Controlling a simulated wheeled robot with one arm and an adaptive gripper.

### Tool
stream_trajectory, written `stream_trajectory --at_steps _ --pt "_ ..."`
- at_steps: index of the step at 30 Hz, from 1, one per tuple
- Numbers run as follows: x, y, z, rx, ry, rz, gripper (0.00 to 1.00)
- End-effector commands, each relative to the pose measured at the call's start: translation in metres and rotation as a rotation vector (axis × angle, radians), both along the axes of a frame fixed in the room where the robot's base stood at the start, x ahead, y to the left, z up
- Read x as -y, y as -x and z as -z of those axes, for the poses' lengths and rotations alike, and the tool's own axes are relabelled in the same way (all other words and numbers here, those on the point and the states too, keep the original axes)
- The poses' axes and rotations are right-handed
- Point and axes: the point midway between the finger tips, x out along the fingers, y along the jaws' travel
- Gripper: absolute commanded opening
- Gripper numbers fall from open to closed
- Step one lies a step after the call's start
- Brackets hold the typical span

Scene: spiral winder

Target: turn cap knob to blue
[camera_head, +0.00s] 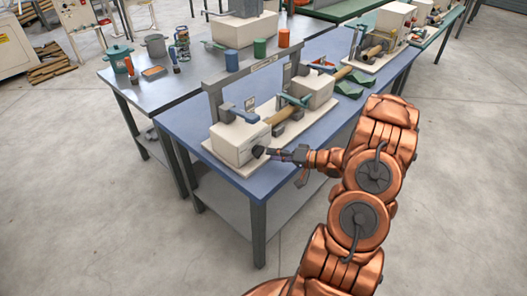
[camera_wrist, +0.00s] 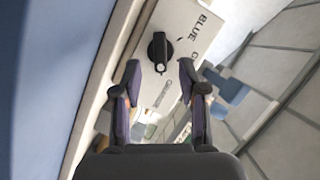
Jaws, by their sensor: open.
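The black cap knob (camera_wrist: 160,50) sits on the white end face of the winder (camera_wrist: 200,15) in the wrist view. The word BLUE is printed right of and above it; other lettering lies below it, too blurred to read. The knob's grip bar stands roughly upright in the picture. My gripper (camera_wrist: 160,70) is open, with one finger on each side of the knob's lower end.
The winder stands on a blue-topped table (camera_head: 185,122), with a wooden roller (camera_head: 280,115) and a grey frame behind the box. Green pieces (camera_head: 350,88) lie farther back. A second table with pots and cups is at the left. Open floor lies at the right.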

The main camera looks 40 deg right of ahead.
Motion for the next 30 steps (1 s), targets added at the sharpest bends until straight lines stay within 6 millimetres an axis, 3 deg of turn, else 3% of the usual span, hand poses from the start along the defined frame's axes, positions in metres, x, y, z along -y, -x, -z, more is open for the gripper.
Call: stream_trajectory --at_steps 12,25,30 --pt "-0.023 -0.035 0.007 0.001 0.001 -0.003 0.42" --pt "-0.025 -0.039 0.009 0.000 0.002 0.000 0.42" --pt "-0.025 -0.039 0.009 0.000 0.003 0.001 0.24"
